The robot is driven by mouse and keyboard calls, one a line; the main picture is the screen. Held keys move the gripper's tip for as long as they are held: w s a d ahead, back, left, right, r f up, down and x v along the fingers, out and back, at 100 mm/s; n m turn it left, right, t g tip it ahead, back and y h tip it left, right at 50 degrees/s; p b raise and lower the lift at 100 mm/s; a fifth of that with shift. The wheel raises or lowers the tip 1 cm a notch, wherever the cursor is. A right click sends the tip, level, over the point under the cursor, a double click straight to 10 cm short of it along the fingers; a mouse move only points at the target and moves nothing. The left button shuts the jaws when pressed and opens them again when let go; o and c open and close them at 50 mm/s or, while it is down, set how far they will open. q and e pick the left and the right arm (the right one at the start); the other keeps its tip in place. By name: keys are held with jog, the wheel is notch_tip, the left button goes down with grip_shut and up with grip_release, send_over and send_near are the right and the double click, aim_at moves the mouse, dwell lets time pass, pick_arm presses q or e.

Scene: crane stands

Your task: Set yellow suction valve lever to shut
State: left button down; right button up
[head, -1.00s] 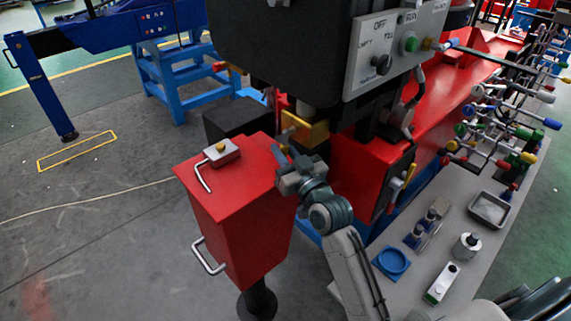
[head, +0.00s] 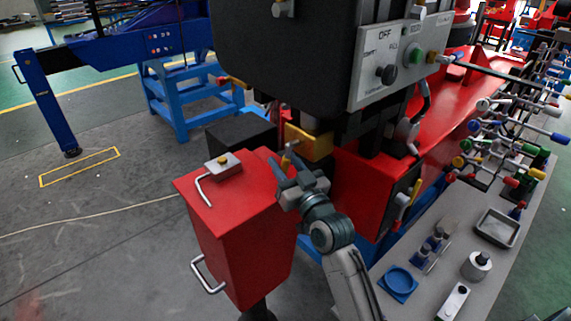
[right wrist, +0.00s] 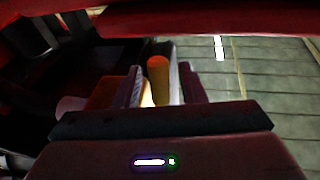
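A yellow valve part (head: 308,141) sits below the dark control housing, just behind the red box. My right gripper (head: 284,160) is in front of it and beside the red box's upper right edge. In the right wrist view the two fingers (right wrist: 160,88) stand apart. An orange-yellow rounded piece (right wrist: 158,68) shows in the gap between them, with space beside it. I cannot tell whether either finger touches it. Part of the yellow part is hidden by the gripper in the head view. My left gripper is not in view.
The red box (head: 238,225) with a bent metal handle stands close on the left. The control panel (head: 392,58) with knobs hangs above. A grey bench (head: 430,285) with a blue dish (head: 397,282) and a metal tray (head: 496,228) lies right. Open floor is at far left.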

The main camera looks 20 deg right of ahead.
jog(key=b+v, duration=0.3)
jog(key=v, duration=0.7)
jog(key=shift+s+b, duration=0.35)
jog(key=shift+s, duration=0.05)
jog(key=shift+d+f, duration=0.1)
jog(key=shift+d, duration=0.05)
